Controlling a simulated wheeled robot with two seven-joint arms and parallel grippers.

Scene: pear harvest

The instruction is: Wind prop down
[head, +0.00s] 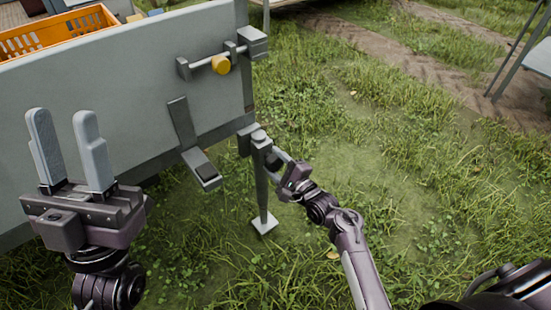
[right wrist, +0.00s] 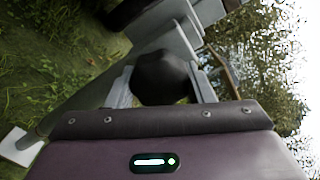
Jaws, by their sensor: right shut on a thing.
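The prop (head: 262,190) is a grey upright post at the corner of the grey trailer. Its square foot (head: 264,226) is at the grass; I cannot tell whether it touches the ground. My right gripper (head: 277,160) is beside the top of the prop, shut on a dark crank knob (head: 272,162). In the right wrist view the dark rounded knob (right wrist: 162,78) sits between the two fingers, and the foot (right wrist: 20,147) shows at lower left. My left gripper (head: 66,150) is open and empty, fingers up, in front of the trailer side.
The grey trailer side panel (head: 130,75) fills the left, with a latch bar and yellow knob (head: 221,65) and a step-like bracket (head: 201,168) below. An orange crate (head: 50,35) is in the trailer. Open grass (head: 400,170) lies to the right.

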